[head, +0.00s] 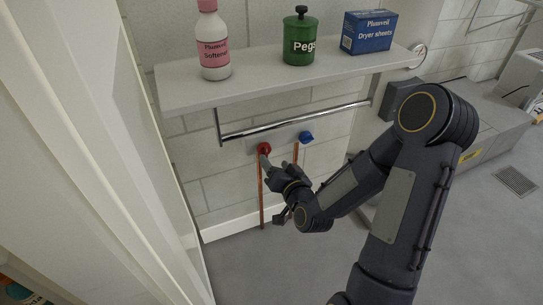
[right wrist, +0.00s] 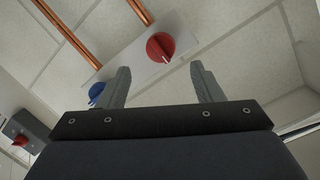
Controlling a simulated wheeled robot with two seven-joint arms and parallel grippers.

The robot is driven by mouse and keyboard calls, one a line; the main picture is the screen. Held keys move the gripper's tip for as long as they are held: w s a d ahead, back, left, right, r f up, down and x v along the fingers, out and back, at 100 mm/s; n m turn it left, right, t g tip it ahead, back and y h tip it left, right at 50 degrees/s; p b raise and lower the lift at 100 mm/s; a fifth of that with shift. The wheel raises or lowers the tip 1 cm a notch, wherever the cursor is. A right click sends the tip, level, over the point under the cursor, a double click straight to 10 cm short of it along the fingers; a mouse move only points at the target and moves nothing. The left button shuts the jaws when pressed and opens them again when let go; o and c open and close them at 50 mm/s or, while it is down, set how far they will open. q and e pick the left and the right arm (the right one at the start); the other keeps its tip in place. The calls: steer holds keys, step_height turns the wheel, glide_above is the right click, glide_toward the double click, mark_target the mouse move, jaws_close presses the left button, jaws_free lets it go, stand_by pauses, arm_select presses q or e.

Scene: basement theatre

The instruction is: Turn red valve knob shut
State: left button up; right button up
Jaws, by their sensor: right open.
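The red valve knob (head: 264,149) sits on a grey wall plate below the shelf, above a copper pipe. In the right wrist view the red knob (right wrist: 160,46) shows with a pale pointer line, beyond and roughly between my fingertips. My right gripper (head: 267,165) is just below and in front of the knob; in the wrist view its two fingers (right wrist: 163,75) are apart with nothing between them. I cannot tell whether a finger touches the knob. A blue knob (head: 306,137) is to the right on the same plate. My left gripper is not in view.
A shelf (head: 300,80) with a chrome rail (head: 295,122) overhangs the knobs. It bears a pink-capped softener bottle (head: 213,45), a green pegs tin (head: 300,40) and a blue dryer sheets box (head: 368,32). A white door or frame stands close at left.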

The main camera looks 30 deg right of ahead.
steer(key=shift+s, duration=0.3)
